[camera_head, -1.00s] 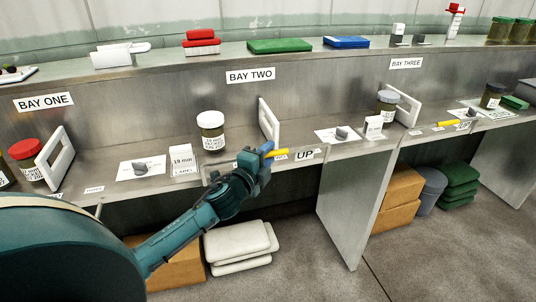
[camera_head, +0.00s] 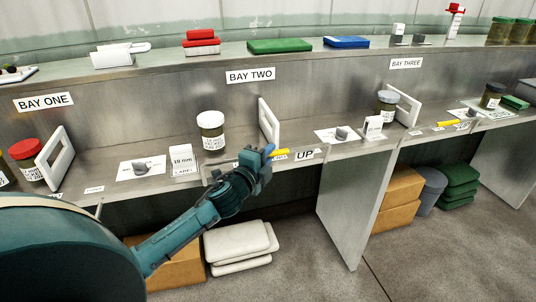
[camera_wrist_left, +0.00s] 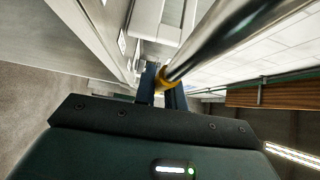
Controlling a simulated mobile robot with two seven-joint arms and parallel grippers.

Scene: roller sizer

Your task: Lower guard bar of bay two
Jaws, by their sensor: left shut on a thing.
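My left gripper (camera_head: 268,153) is at the front edge of bay two, shut on a bar with a yellow part (camera_head: 281,153). In the left wrist view a shiny metal bar (camera_wrist_left: 215,40) with a yellow band (camera_wrist_left: 167,82) runs up and right from between my fingers (camera_wrist_left: 162,88). I take it as the guard bar of bay two; most of it is hidden in the head view. An "UP" label (camera_head: 305,154) is just right of the yellow part. The "BAY TWO" sign (camera_head: 250,75) is on the back wall. My right gripper is not in view.
A jar with a white lid (camera_head: 211,130) and a "19 mm" label card (camera_head: 183,160) stand left of my gripper. A white upright frame (camera_head: 268,122) stands just behind it. A grey knob (camera_head: 342,133) is to the right. White sacks (camera_head: 240,246) lie below the counter.

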